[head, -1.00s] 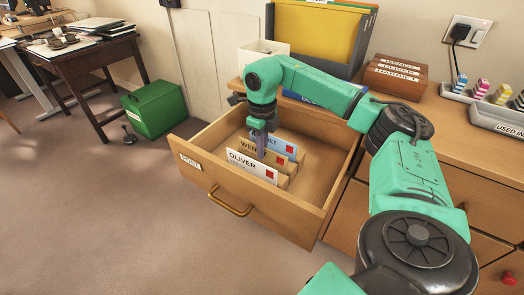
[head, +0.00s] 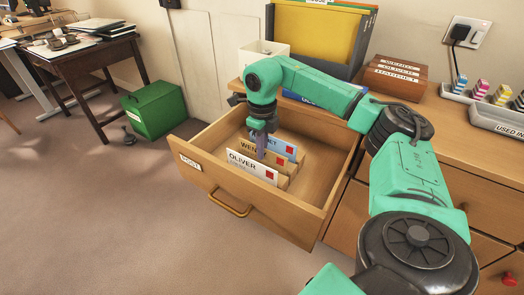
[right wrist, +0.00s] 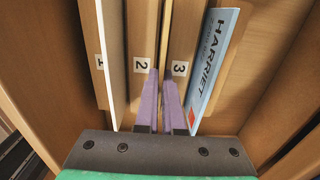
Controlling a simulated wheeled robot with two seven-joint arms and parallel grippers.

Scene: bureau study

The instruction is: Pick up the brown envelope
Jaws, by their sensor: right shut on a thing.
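The brown envelope (head: 248,147), with the letters WEN showing, stands upright in the open drawer (head: 226,193), between the white OLIVER envelope (head: 251,166) and the blue HARRIET envelope (head: 285,148). In the right wrist view it is a thin tan edge (right wrist: 181,45) between the dividers marked 2 and 3. My right gripper (head: 261,152) points down into the drawer, its purple fingers (right wrist: 161,105) on either side of the brown envelope and shut on it. The fingers hide part of its face. My left gripper is not in view.
Wooden dividers (right wrist: 142,40) stand close beside the fingers. The drawer's walls enclose the envelopes, with bare floor of the drawer to their right. A wooden box (head: 395,77) and a grey tray (head: 495,119) are on the cabinet top. A green box (head: 155,108) stands on the carpet.

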